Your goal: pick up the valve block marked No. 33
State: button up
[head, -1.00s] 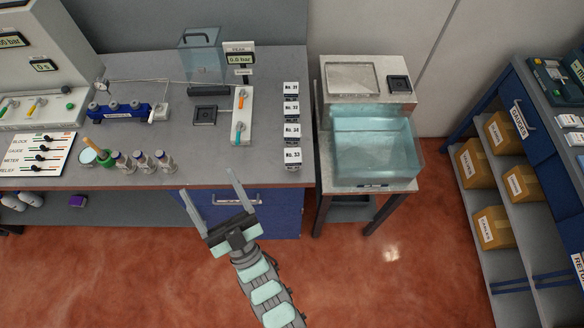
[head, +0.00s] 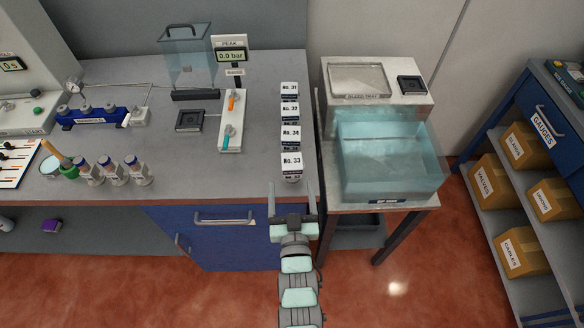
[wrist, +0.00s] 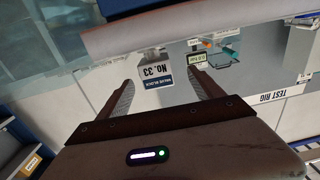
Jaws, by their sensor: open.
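The valve block marked No. 33 (head: 291,165) stands at the front right edge of the grey bench, nearest in a row of similar white-topped blocks. My gripper (head: 291,190) is open and empty, its two fingers pointing at the No. 33 block from the front. In the wrist view the No. 33 block (wrist: 156,74) shows upside down, its label legible, just beyond and between my open fingers (wrist: 160,88). The fingers appear apart from the block.
Blocks No. 34 (head: 291,137), No. 32 (head: 290,112) and No. 31 (head: 289,91) stand behind it in line. A clear water tank (head: 388,155) on a stand is close to the right. A valve strip (head: 230,120) lies left. Blue drawers (head: 220,235) are below the bench.

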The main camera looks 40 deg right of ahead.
aim_at(293, 176)
jog(key=x, duration=0.2)
jog(key=shift+w+d, duration=0.2)
jog(key=shift+w, duration=0.05)
jog(key=x, duration=0.5)
jog(key=shift+s+d+f, duration=0.1)
jog(key=shift+s+d, duration=0.1)
jog(key=shift+s, duration=0.05)
jog(key=shift+c, duration=0.6)
grip_shut()
